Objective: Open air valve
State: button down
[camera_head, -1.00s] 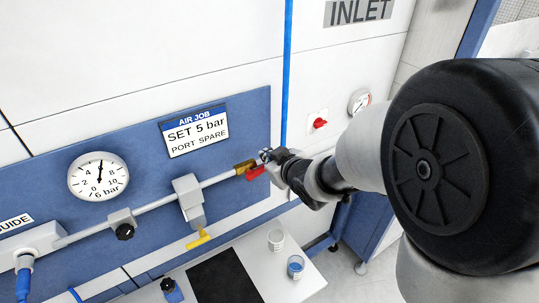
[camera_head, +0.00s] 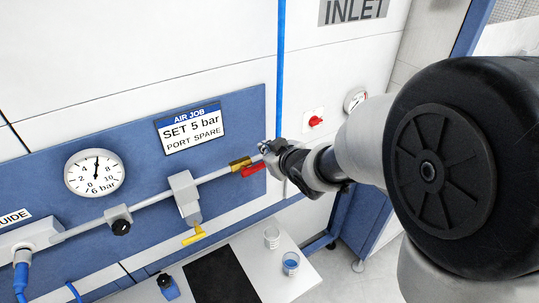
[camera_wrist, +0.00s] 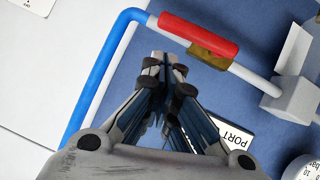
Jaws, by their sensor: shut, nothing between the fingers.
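The air valve has a brass body (camera_head: 239,163) on the pipe along the blue panel and a red lever handle (camera_head: 253,169). In the wrist view the red handle (camera_wrist: 198,33) lies roughly along the pipe, over the brass body (camera_wrist: 208,56). My gripper (camera_head: 265,147) is just right of the valve in the head view, near the pipe's end. In the wrist view my gripper (camera_wrist: 164,62) is shut and empty, its tips close to the handle's left end. I cannot tell whether they touch it. The round gauge (camera_head: 95,173) has its needle pointing about straight up.
A blue hose (camera_wrist: 95,85) runs close to my fingers. Below, a bench holds a black mat (camera_head: 222,276) and two cups, one cup (camera_head: 290,263) with blue contents. A red knob (camera_head: 315,121) is on the wall at right.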

jog(key=w+d+r+p+v, duration=0.1)
jog(key=p+v, duration=0.1)
jog(key=v, duration=0.9)
jog(key=m+p, duration=0.1)
jog(key=p, duration=0.3)
send_over(257, 167)
jog(key=d, duration=0.3)
notch_tip(257, 167, down, 7)
jog(key=shift+s+a+f+g+y, duration=0.1)
jog(key=shift+f+g+y, duration=0.3)
jog(key=shift+f, duration=0.5)
jog(key=shift+d+f+b, duration=0.2)
jog(key=shift+f+b, duration=0.45)
jog(key=shift+b, duration=0.15)
